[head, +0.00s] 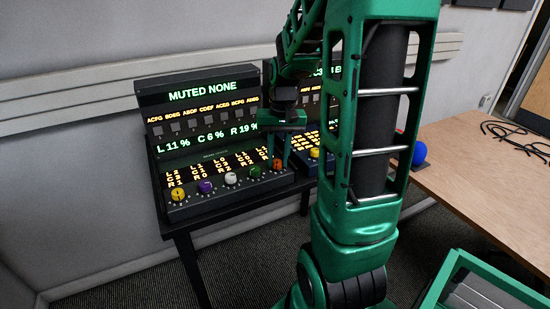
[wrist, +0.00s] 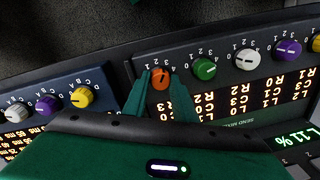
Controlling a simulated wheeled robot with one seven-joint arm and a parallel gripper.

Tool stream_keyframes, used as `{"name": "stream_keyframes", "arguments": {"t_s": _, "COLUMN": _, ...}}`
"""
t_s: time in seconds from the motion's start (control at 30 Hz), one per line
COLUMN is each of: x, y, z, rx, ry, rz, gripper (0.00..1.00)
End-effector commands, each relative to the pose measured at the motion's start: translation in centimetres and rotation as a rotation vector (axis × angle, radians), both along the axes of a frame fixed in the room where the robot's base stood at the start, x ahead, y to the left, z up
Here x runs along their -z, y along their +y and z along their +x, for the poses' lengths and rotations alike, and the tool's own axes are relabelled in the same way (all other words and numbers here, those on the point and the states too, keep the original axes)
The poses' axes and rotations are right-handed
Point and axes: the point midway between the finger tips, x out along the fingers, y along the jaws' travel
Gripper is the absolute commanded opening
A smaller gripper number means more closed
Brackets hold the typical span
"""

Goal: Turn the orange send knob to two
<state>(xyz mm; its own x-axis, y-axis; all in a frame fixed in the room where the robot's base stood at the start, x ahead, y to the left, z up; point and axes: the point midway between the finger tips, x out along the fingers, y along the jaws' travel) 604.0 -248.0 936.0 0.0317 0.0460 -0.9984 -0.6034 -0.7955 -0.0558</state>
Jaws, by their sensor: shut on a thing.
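The orange knob (wrist: 160,79) is at one end of the knob row on the send mixer panel (wrist: 222,60), with a printed number scale around it. My gripper (wrist: 160,86) has its two green fingers on either side of this knob and is shut on it. In the head view the orange knob (head: 277,164) is at the right end of the row, with my gripper (head: 279,155) reaching down onto it from above. The knob's exact pointer reading is too small to tell for certain.
Green (wrist: 204,69), white (wrist: 248,58) and purple (wrist: 288,49) knobs stand beside it, then a yellow one. A second panel with a yellow knob (wrist: 82,97) is close by. The mixer's screen (head: 203,90) rises behind. A wooden table (head: 480,165) holds black cables (head: 520,135).

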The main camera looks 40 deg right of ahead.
Motion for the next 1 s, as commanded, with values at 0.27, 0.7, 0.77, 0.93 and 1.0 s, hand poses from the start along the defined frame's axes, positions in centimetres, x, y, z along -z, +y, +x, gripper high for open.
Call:
{"name": "stream_keyframes", "arguments": {"t_s": 0.27, "x": -0.20, "y": 0.05, "z": 0.45, "rx": -0.258, "ry": -0.010, "rz": -0.003, "gripper": 0.02}}
{"name": "stream_keyframes", "arguments": {"t_s": 0.7, "x": -0.22, "y": 0.01, "z": 0.53, "rx": -0.518, "ry": -0.011, "rz": -0.004, "gripper": 0.02}}
{"name": "stream_keyframes", "arguments": {"t_s": 0.77, "x": -0.22, "y": 0.02, "z": 0.53, "rx": -0.536, "ry": -0.011, "rz": -0.004, "gripper": 0.02}}
{"name": "stream_keyframes", "arguments": {"t_s": 0.93, "x": -0.22, "y": 0.02, "z": 0.53, "rx": -0.566, "ry": -0.011, "rz": -0.004, "gripper": 0.02}}
{"name": "stream_keyframes", "arguments": {"t_s": 1.0, "x": -0.22, "y": 0.02, "z": 0.53, "rx": -0.571, "ry": -0.011, "rz": -0.004, "gripper": 0.02}}
